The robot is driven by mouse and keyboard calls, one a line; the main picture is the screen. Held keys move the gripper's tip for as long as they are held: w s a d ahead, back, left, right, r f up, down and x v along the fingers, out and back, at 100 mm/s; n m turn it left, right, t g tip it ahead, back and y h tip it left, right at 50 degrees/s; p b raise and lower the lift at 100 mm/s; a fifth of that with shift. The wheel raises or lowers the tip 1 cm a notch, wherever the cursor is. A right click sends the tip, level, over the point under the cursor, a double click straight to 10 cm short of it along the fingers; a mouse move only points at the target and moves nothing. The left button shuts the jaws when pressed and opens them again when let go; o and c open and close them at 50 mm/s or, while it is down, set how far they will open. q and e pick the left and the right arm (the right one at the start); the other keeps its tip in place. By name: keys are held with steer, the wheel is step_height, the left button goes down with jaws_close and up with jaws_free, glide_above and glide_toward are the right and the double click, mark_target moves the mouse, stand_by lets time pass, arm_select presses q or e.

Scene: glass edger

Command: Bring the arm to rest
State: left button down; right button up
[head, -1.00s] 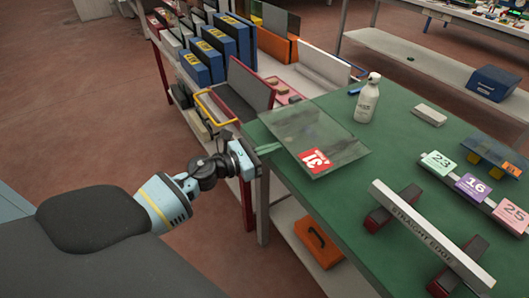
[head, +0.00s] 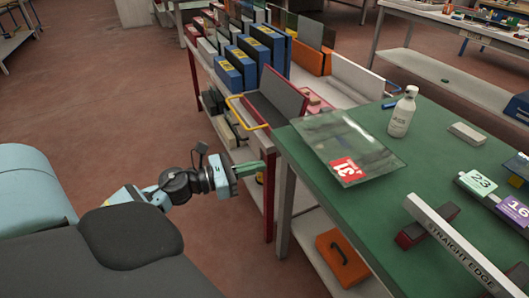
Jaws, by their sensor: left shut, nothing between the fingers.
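My left gripper (head: 246,169) is shut and empty. It hangs in the air left of the green table (head: 317,199), beside the front of the red-framed rack. The glass sheet (head: 347,147) with a red "31" label lies on the table's left corner, with part of it over the edge, and is apart from my gripper. My right gripper is not in the head view.
A white bottle (head: 402,112), a pale block (head: 467,134) and a straight edge (head: 452,241) on dark supports are on the table. An orange case (head: 342,258) sits on its lower shelf. The rack (head: 269,190) holds panels and blue boxes.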

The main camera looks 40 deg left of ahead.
arm_select(q)
steer(key=shift+s, duration=0.15)
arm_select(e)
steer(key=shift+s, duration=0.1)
